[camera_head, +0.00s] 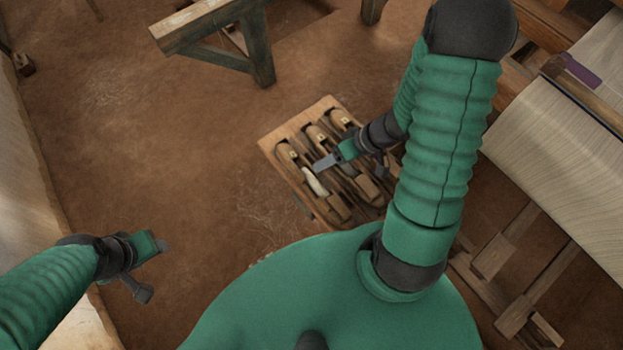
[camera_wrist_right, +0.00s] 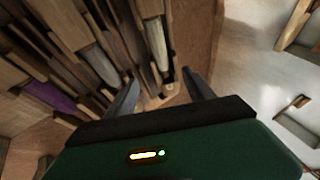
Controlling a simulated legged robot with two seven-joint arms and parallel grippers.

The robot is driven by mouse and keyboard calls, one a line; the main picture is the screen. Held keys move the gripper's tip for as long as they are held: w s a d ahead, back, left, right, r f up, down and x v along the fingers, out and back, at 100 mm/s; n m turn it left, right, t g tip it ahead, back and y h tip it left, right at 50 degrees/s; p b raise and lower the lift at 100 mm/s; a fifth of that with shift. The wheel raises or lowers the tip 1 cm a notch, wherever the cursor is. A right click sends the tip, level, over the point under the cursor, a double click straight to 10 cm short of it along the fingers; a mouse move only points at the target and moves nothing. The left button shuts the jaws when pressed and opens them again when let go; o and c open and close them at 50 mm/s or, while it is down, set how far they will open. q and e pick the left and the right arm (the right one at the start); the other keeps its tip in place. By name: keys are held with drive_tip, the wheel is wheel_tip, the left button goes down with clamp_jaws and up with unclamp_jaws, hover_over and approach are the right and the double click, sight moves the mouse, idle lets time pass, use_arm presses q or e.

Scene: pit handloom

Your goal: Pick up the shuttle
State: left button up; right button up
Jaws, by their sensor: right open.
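Several wooden shuttles lie side by side in slots of a wooden tray (camera_head: 270,143) in the head view. The outermost shuttle (camera_head: 338,208) carries a cream bobbin; it also shows in the right wrist view (camera_wrist_right: 157,42). A shuttle with a grey bobbin (camera_wrist_right: 101,64) lies beside it, and a purple bobbin (camera_wrist_right: 48,97) is farther left. My right gripper (camera_head: 322,163) hangs over the tray near the cream bobbin. In the right wrist view its fingers (camera_wrist_right: 160,88) are apart, with the cream-bobbin shuttle in line between them and nothing gripped. My left gripper (camera_head: 164,246) is away at the left; its opening is unclear.
A wooden trestle (camera_head: 228,60) stands at the back. The loom with pale cloth (camera_head: 560,160) and a purple piece (camera_head: 580,70) is at the right. Wooden treadles (camera_head: 525,305) lie at the lower right. The earthen floor (camera_head: 150,130) left of the tray is clear.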

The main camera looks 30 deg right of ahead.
sight(307, 172)
drive_tip(key=x, duration=0.4)
drive_tip(key=shift+w+a, duration=0.25)
drive_tip(key=shift+w, duration=0.05)
drive_tip(key=shift+w+a+f, duration=0.1)
drive_tip(key=shift+a+f, duration=0.15)
drive_tip(key=shift+a, duration=0.25)
drive_tip(key=shift+w+a+f, duration=0.15)
drive_tip(key=shift+a+f, duration=0.1)
drive_tip(key=shift+a, duration=0.25)
drive_tip(key=x, duration=0.3)
drive_tip(key=shift+d+f, duration=0.1)
drive_tip(key=shift+f, duration=0.2)
drive_tip(key=shift+w+d+f, duration=0.15)
drive_tip(key=shift+d, duration=0.25)
drive_tip(key=shift+c, duration=1)
drive_tip(key=shift+a, duration=0.35)
drive_tip(key=c, duration=0.9)
clamp_jaws()
use_arm(q)
drive_tip(key=shift+w+a+f, duration=0.35)
drive_tip(key=shift+a+f, duration=0.2)
drive_tip(key=shift+f, duration=0.1)
use_arm(e)
drive_tip(key=shift+d, duration=0.15)
